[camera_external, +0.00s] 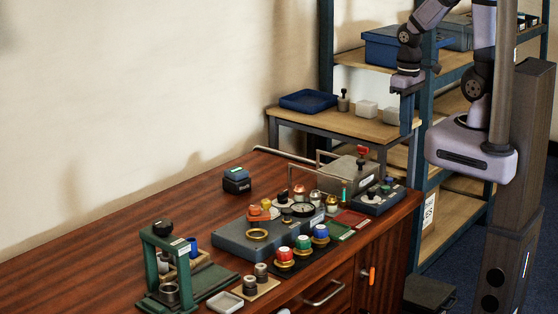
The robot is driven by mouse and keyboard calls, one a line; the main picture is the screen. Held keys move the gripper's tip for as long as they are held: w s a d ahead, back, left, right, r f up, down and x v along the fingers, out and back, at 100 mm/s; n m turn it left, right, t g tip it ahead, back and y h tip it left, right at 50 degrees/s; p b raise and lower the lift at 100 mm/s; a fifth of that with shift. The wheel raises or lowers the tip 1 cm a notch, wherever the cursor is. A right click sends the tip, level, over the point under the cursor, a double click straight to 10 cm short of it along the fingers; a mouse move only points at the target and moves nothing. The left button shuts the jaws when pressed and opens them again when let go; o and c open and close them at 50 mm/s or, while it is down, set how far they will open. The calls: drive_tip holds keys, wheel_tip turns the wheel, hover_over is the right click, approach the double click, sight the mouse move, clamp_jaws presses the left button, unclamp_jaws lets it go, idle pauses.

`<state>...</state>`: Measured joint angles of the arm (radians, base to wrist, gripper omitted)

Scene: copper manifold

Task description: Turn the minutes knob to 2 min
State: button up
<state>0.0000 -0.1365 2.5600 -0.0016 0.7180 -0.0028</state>
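A dark blue-grey control box (392,201) with small knobs sits at the right end of the wooden bench. I cannot tell whether one of these is the minutes knob, as its labels are too small to read. A small dark box (237,185) with a light label on top stands alone at the bench's back left. My gripper (407,92) is raised well above the bench, in front of the shelving at the upper right. It is apart from both boxes. Its fingers are too small and dark to tell open from shut.
A grey-blue block (240,242) with valves and gauges fills the bench's middle. Red, green and blue knobs (303,243) stand before it. A green press (162,270) is at front left. A grey case with handles (345,176) stands behind the control box. The bench's left side is clear.

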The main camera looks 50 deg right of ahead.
drive_tip(key=o, duration=0.5)
drive_tip(key=shift+a, duration=0.1)
drive_tip(key=shift+o, duration=0.6)
drive_tip(key=shift+s+a+f+n, duration=0.1)
drive_tip(key=shift+a+f+n, duration=0.1)
drive_tip(key=shift+a+n, duration=0.1)
drive_tip(key=n+g+h+b, duration=0.2)
drive_tip(key=n+g, duration=0.1)
drive_tip(key=n, duration=0.2)
hover_over(372, 189)
drive_tip(key=s+a, duration=0.1)
wheel_tip(372, 189, down, 12)
drive_tip(key=shift+s+a+r, duration=0.1)
drive_tip(key=shift+s+r, duration=0.05)
drive_tip(key=shift+r, duration=0.05)
drive_tip(key=w+a+r, duration=0.2)
drive_tip(key=w, duration=0.4)
drive_tip(key=shift+n+g, duration=0.3)
drive_tip(key=shift+n, duration=0.3)
drive_tip(key=shift+s+d+f+p, duration=0.25)
drive_tip(key=shift+s+d+f, duration=0.3)
drive_tip(key=shift+f, duration=0.4)
drive_tip(key=shift+s+d+f+p, duration=0.3)
drive_tip(key=shift+s+d+f, duration=0.05)
drive_tip(key=shift+s+f, duration=0.5)
drive_tip(key=shift+s+d+f+p, duration=0.25)
drive_tip(key=shift+s+d+f, duration=0.3)
drive_tip(key=shift+f, duration=0.45)
drive_tip(key=shift+a, duration=0.1)
drive_tip(key=shift+c, duration=0.7)
